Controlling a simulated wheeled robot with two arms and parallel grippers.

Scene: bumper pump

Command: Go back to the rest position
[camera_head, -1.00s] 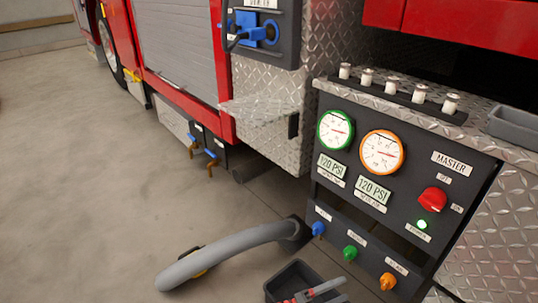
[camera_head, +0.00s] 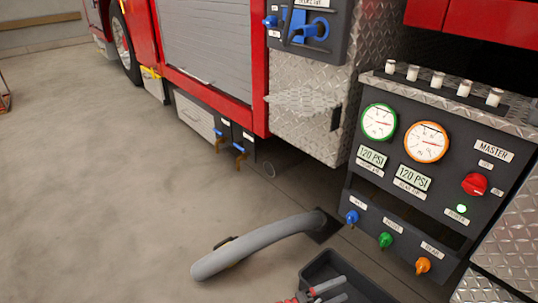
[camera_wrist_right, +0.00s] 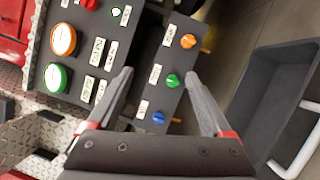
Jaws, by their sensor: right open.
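My right gripper (camera_head: 344,289) shows at the bottom of the head view, with grey fingers and red finger bases. It is open and empty, in front of the dark bin. In the right wrist view its fingers (camera_wrist_right: 160,73) stand apart, with the lower pump panel beyond them. That panel carries a blue knob (camera_head: 352,216), a green knob (camera_head: 385,240) and an orange knob (camera_head: 423,265). No knob is seen gripped. The red master switch (camera_head: 474,184) has a lit green lamp (camera_head: 461,209) below it. My left gripper is not in view.
A dark bin (camera_head: 378,290) stands on the floor near my right gripper; a white bar shows at it in the wrist view (camera_wrist_right: 298,150). A thick grey hose (camera_head: 258,246) curves over the floor. The red fire truck (camera_head: 262,60) stands behind.

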